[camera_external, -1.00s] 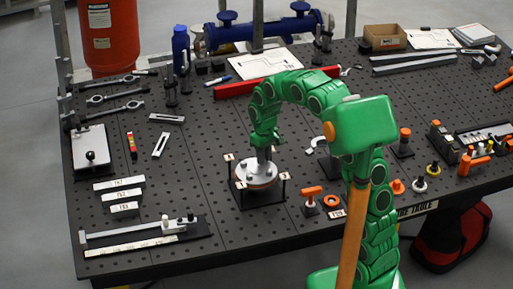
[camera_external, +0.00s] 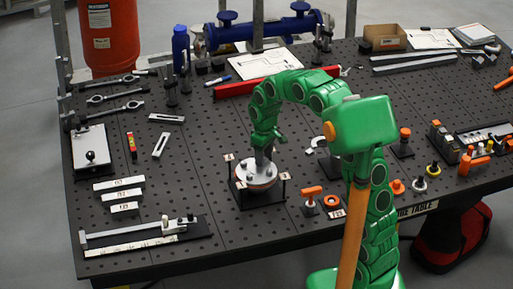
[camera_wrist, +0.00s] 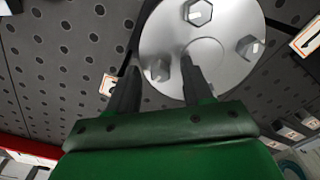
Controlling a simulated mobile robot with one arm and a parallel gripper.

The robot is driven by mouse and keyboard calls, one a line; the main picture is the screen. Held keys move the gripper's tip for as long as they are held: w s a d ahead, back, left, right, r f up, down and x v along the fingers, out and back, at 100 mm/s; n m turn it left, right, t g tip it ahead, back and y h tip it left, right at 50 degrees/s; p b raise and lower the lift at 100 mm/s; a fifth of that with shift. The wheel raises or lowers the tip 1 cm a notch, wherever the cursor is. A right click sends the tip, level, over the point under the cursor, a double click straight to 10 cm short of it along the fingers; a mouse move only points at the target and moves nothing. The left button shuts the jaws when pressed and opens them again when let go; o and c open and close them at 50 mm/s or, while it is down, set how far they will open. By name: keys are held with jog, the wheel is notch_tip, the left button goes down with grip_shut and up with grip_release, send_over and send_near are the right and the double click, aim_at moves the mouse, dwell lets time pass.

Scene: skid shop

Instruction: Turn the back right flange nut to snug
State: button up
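The round grey flange (camera_external: 257,175) sits on a dark stand with small labelled posts, at the middle front of the table. In the wrist view its plate (camera_wrist: 222,70) fills the upper middle and bears hex nuts. One nut (camera_wrist: 157,70) stands between my two fingers. Two others, a top nut (camera_wrist: 198,12) and a right nut (camera_wrist: 250,47), are clear of the fingers. The plate's lower part is hidden by my gripper. My gripper (camera_wrist: 160,65) is open, its fingers apart on either side of the nut, with gaps visible. In the external view my gripper (camera_external: 264,155) points down over the flange.
A red bar (camera_external: 245,88) lies behind the flange. An orange-handled tool (camera_external: 311,193) and an orange ring (camera_external: 331,202) are close on its right. Labelled posts (camera_wrist: 108,85) stand around the flange.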

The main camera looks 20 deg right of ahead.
jog(key=n, duration=0.5)
jog(key=shift+d+f, duration=0.1)
jog(key=shift+f, duration=0.05)
jog(key=n, duration=0.5)
notch_tip(320, 180, up, 8)
jog(key=shift+w+f, duration=0.1)
jog(key=shift+s+d+r, duration=0.2)
jog(key=s+d+m, duration=0.6)
jog(key=s+d, duration=0.1)
jog(key=s, duration=0.5)
jog(key=s+d+r+m+g, duration=0.1)
jog(key=s+d+m, duration=0.4)
jog(key=s+d, duration=0.3)
jog(key=shift+s+r+m, duration=0.15)
jog(key=shift+s+m, duration=0.25)
jog(key=shift+s, duration=1.95)
jog(key=shift+d, duration=0.1)
